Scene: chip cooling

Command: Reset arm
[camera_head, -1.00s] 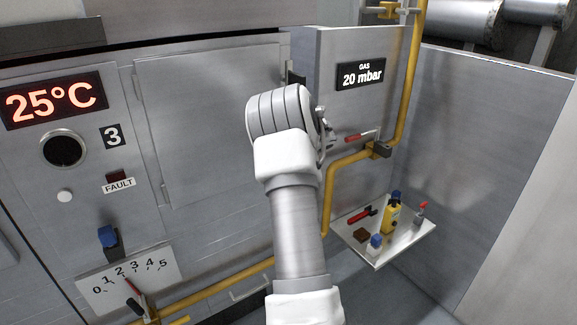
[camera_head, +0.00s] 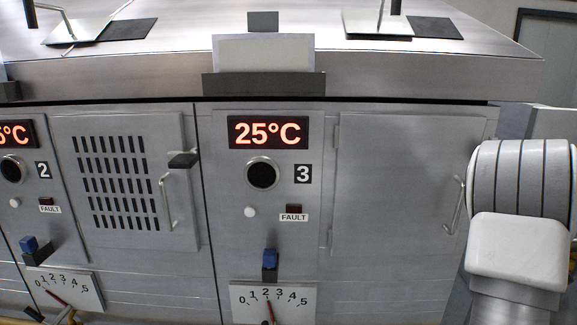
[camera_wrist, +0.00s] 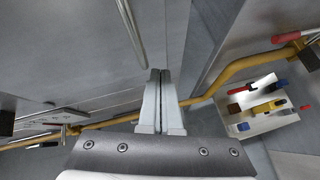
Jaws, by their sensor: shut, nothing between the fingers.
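My gripper (camera_wrist: 158,78) shows in the wrist view with its two fingers together and nothing between them. It points past the cabinet front, with the metal door handle (camera_wrist: 131,28) ahead and to the left of the fingertips. In the head view my arm stands at the right edge, in front of the right side of the closed door (camera_head: 395,190) of unit 3. The fingers are hidden in the head view.
A yellow gas pipe (camera_wrist: 236,70) runs behind the fingers in the wrist view. A small shelf (camera_wrist: 262,124) with several small items is at the right. In the head view, displays above panel 3 (camera_head: 268,132) read 25°C, and a countertop (camera_head: 150,75) spans the top.

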